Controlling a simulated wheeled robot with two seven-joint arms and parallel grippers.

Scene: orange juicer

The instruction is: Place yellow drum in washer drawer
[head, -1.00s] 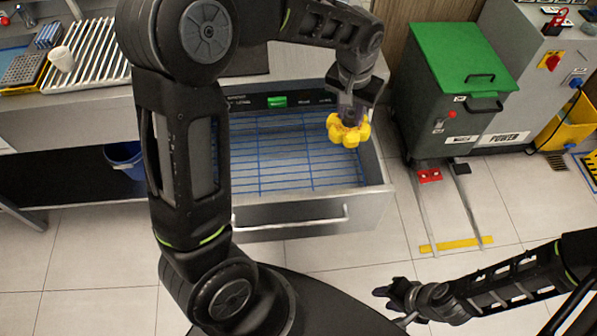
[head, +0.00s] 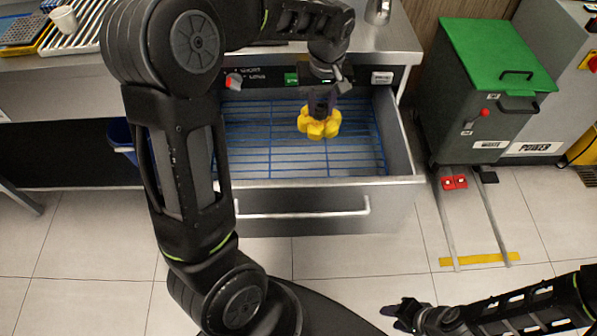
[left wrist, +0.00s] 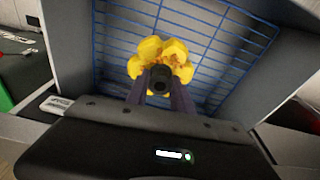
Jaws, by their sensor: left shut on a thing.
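The yellow drum (head: 319,123) is a lobed yellow piece with a dark stem. My left gripper (head: 321,104) is shut on its stem and holds it, lobes down, over the open washer drawer (head: 300,202). The drum also shows in the left wrist view (left wrist: 160,57), between the fingers, with the drawer's blue wire rack (left wrist: 215,45) behind it. Whether the drum touches the rack cannot be told. My right gripper (head: 401,308) is low at the right, away from the drawer; its finger gap is too small to tell.
The drawer's walls and front handle (head: 300,213) surround the rack, which is otherwise empty where visible. A grey waste bin with a green lid (head: 497,52) stands to the right. A steel counter (head: 60,72) with a white cup (head: 64,19) is at the left.

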